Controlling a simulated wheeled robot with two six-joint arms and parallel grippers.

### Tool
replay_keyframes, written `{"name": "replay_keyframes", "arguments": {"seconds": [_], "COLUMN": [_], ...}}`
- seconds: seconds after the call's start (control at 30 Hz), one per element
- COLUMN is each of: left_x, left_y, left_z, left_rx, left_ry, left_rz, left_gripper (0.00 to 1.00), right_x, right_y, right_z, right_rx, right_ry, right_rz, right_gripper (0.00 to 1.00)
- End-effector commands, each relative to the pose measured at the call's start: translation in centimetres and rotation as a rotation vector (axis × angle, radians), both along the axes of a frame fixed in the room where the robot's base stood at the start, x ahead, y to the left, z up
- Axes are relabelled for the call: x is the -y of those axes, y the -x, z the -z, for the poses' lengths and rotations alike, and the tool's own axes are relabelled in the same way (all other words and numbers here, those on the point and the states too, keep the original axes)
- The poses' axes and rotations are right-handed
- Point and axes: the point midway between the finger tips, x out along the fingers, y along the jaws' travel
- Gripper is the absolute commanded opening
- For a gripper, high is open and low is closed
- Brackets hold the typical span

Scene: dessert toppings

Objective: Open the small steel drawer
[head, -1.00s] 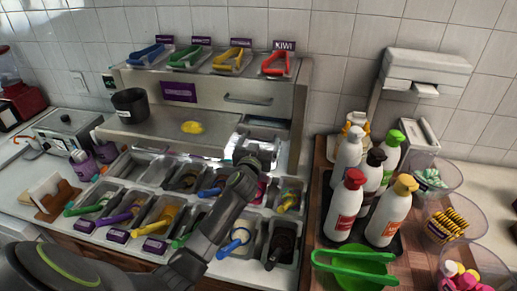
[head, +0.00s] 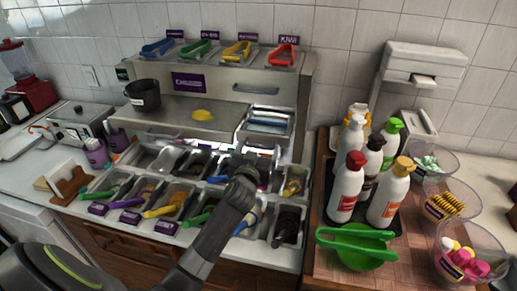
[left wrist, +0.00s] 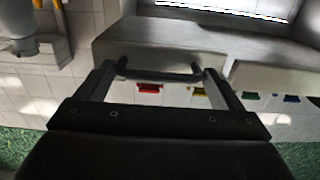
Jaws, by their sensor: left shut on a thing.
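The small steel drawer (head: 268,122) is at the right end of the steel cabinet, beside the wide shelf. In the head view its top looks open, with a pale interior showing. My left gripper (head: 250,158) is at the drawer's front and hides much of it. In the left wrist view the drawer front (left wrist: 150,45) carries a dark bar handle (left wrist: 160,74). My right gripper is not in view.
Topping bins (head: 170,198) with coloured spoons lie below and in front of the drawer.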

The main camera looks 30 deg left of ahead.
Motion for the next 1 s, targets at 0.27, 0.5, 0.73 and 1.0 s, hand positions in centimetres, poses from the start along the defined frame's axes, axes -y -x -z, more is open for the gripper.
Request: {"name": "replay_keyframes", "arguments": {"seconds": [0.27,0.5,0.73,1.0], "left_x": [-0.1,0.0,0.6,1.8], "left_y": [0.0,0.1,2.3,7.2], "left_z": [-0.1,0.0,0.2,0.3], "left_rx": [0.001,0.001,0.001,0.000], "left_ry": [-0.003,-0.001,0.000,0.002], "left_rz": [-0.001,0.000,0.000,-0.001], "left_gripper": [0.97,0.97,0.97,0.97], "right_x": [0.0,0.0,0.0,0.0], "right_y": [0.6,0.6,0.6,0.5], "right_z": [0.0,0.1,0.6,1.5], "right_rx": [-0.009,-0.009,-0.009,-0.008], "right_ry": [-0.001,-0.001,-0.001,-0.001], "right_rz": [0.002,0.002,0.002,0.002], "right_gripper": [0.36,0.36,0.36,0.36]}}
